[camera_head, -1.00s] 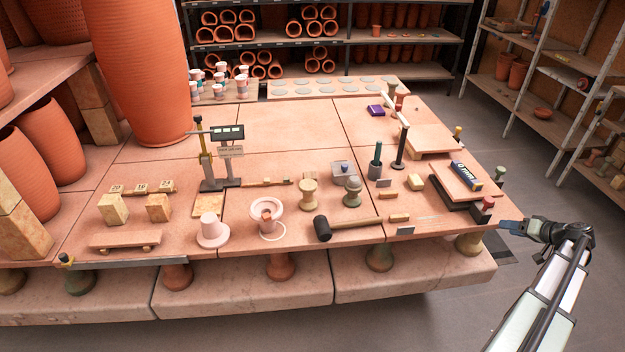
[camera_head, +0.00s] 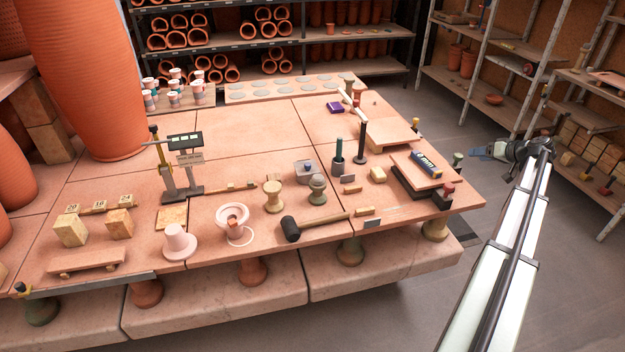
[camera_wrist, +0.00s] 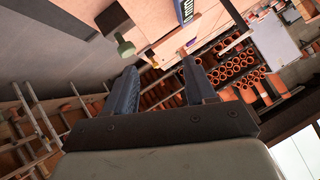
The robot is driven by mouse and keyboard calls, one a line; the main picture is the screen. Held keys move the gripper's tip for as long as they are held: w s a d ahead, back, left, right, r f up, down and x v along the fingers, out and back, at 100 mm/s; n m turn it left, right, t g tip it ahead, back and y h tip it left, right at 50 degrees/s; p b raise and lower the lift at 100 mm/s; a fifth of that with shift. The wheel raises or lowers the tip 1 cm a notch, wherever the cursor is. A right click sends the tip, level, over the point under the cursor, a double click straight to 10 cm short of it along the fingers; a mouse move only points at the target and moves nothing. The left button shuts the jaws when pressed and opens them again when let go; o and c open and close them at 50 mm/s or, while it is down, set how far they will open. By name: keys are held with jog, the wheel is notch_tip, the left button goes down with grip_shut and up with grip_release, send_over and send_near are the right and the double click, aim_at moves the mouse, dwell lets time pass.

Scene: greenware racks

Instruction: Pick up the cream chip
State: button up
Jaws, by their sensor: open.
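No piece is clearly marked as the cream chip. A small cream-yellow piece (camera_head: 364,211) lies at the front of the table, past the hammer's handle end. A thicker cream block (camera_head: 378,174) lies farther back, left of the dark-based board. They are too small to tell which is the chip. My gripper (camera_head: 478,152) is beyond the table's right edge, apart from both pieces. In the wrist view my gripper (camera_wrist: 160,75) has its two dark fingers spread with nothing between them.
A hammer (camera_head: 291,229), a mortar-like bowl (camera_head: 232,212) and a dark upright post (camera_head: 360,140) stand or lie near the pieces. A board with a blue tube (camera_head: 428,164) is nearest my gripper. The table's middle back (camera_head: 240,130) is clear.

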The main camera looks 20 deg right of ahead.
jog(key=w+a+r+n+g, duration=0.1)
jog(key=w+a+r, duration=0.2)
jog(key=w+a, duration=0.65)
jog(key=w+a+r+g, duration=0.1)
jog(key=w+a+r, duration=0.35)
jog(key=w, duration=0.75)
jog(key=w+a+n+g, duration=0.15)
jog(key=w+a, duration=0.25)
jog(key=a, duration=0.4)
jog(key=w+a+n, duration=0.2)
jog(key=w+a, duration=0.2)
jog(key=a, duration=0.4)
jog(key=n+g+h, duration=0.3)
jog(key=n+g, duration=0.4)
jog(key=n, duration=0.9)
send_over(231, 185)
notch_tip(231, 185, down, 10)
jog(key=f, duration=0.8)
jog(key=shift+w+d+f, duration=0.1)
jog(key=shift+w, duration=0.25)
jog(key=shift+s+f, duration=0.2)
jog(key=shift+f, duration=2.35)
